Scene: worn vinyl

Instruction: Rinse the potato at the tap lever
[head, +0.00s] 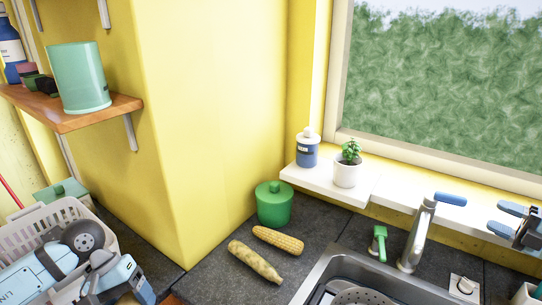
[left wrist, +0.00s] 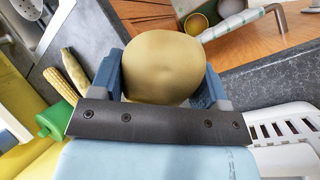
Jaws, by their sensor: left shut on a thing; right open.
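The potato (left wrist: 163,68) is a smooth tan lump in the left wrist view. My left gripper (left wrist: 163,85) is shut on it, with a blue finger at each side. In the head view my left arm is at the lower left, and the potato does not show there. The silver tap (head: 415,240) stands behind the sink (head: 322,270), with a blue lever (head: 450,198) on top pointing right. My right gripper (head: 507,219) is open and empty at the right edge, to the right of the lever and apart from it.
A corn cob (head: 278,240), a yellowish long vegetable (head: 255,262) and a green lidded pot (head: 274,207) stand or lie on the counter left of the sink. A green-topped fitting (head: 379,240) is beside the tap. A white dish rack (head: 28,232) is at the left.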

